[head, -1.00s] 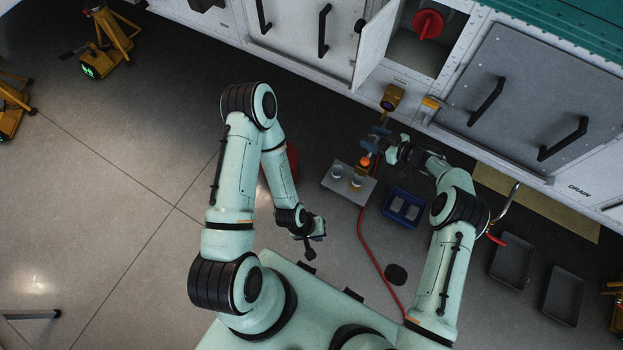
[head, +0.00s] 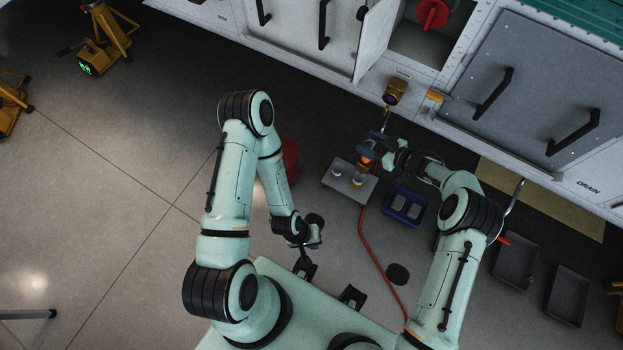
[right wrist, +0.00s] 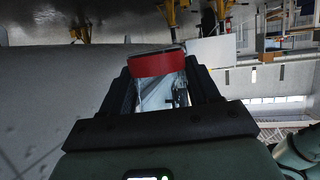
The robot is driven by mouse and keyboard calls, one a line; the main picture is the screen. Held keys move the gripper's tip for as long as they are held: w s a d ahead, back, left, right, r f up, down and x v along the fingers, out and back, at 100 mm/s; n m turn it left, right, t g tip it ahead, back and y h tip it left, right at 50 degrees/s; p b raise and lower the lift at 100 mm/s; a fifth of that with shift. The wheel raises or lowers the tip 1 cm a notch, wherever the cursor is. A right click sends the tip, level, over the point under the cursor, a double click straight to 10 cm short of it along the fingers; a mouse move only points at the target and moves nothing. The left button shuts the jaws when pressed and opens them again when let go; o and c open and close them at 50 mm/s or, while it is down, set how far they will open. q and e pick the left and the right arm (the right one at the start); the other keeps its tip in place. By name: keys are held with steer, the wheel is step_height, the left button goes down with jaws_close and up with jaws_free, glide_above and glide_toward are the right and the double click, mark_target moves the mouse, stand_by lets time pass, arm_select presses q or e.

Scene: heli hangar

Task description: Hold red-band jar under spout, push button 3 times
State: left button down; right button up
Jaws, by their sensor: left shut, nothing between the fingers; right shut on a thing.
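My right gripper (head: 374,146) is shut on the red-band jar. In the right wrist view the jar's red band (right wrist: 158,65) and clear body show between the two fingers (right wrist: 160,85). In the head view the jar is mostly hidden by the fingers. The brass spout (head: 394,92) juts from the grey panel, with a thin tip pointing down toward the right gripper. I cannot tell whether the jar's mouth is directly under it. A yellow block (head: 435,96), possibly the button, is on the panel right of the spout. My left gripper (head: 304,245) is shut and empty, well left of the spout.
A small light tray (head: 345,187) with clear jars and an orange-topped item is below the right gripper. A blue bin (head: 405,206) stands right of it. A red hose (head: 375,260) runs along the floor. An open panel door (head: 375,40) is above left of the spout.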

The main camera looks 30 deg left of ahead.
arm_select(q)
steer(key=shift+s+f+b, duration=0.35)
steer(key=shift+f+b, duration=0.1)
steer(key=shift+f, duration=0.2)
arm_select(e)
steer(key=shift+s+f, duration=0.15)
steer(key=shift+s, duration=0.95)
steer(key=w+d+r+m+t+h, duration=0.4)
steer(key=d+r+m+t, duration=0.4)
steer(key=d+r, duration=0.35)
arm_select(q)
steer(key=s+m, duration=0.1)
steer(key=s+a+m+g, duration=0.1)
steer(key=s+g, duration=0.1)
steer(key=shift+a+r+m, duration=0.2)
steer(key=shift+r+m, duration=0.1)
steer(key=shift+m, duration=0.1)
arm_select(e)
steer(key=s+d+r+m+t+h, duration=0.1)
steer(key=s+d+r+m+h, duration=0.1)
steer(key=d, duration=0.6)
steer(key=s+d+r+m+t+h, duration=0.2)
steer(key=s+d+m+h, duration=0.3)
steer(key=d+h, duration=0.2)
steer(key=shift+d+m, duration=0.35)
steer(key=shift+m, duration=0.05)
